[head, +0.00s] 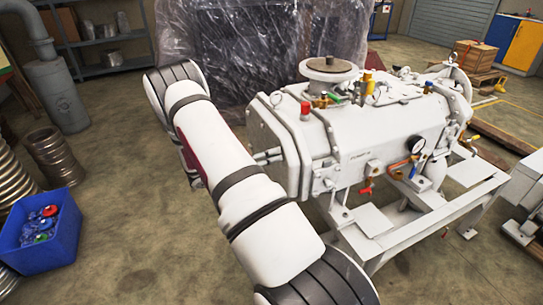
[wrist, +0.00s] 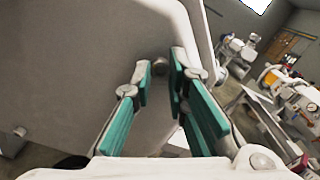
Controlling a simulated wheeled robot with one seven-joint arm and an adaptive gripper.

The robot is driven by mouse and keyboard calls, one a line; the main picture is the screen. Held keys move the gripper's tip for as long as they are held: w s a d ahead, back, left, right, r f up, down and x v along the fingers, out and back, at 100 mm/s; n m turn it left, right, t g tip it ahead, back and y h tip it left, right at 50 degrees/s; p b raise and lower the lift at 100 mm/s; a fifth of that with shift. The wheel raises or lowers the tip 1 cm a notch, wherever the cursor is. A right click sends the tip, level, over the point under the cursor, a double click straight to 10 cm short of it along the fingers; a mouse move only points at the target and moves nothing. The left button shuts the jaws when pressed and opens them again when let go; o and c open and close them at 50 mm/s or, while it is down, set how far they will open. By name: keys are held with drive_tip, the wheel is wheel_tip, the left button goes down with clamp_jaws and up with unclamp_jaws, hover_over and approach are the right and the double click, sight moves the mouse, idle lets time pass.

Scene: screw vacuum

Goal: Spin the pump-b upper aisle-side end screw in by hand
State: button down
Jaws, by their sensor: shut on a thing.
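The white pump (head: 365,140) stands on a white frame, with faint lettering on its side that is too small to read surely. Its left end cover (head: 268,135) faces my arm. My gripper (head: 268,157) shows partly from behind my arm, with its fingers reaching to this end cover. In the wrist view my gripper (wrist: 160,78) has its teal finger pads on either side of a small dark round screw head (wrist: 160,66) at the pale end face. The tips are closed around the screw. The screw's shank and seating depth are hidden.
A blue crate (head: 42,235) with coloured parts stands on the floor at left, near metal hoses (head: 52,155). A plastic-wrapped stack (head: 255,50) is behind the pump. A flange (head: 328,68) and valves top the pump.

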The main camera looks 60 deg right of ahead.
drive_tip(key=shift+w+m+b, duration=0.1)
drive_tip(key=shift+m+b, duration=0.6)
drive_tip(key=shift+m, duration=6.1)
drive_tip(key=shift+f, duration=0.1)
drive_tip(key=c, duration=1.6)
unclamp_jaws()
drive_tip(key=shift+o, duration=0.2)
drive_tip(key=shift+m, duration=0.3)
drive_tip(key=v, duration=1.2)
drive_tip(key=shift+a, duration=0.15)
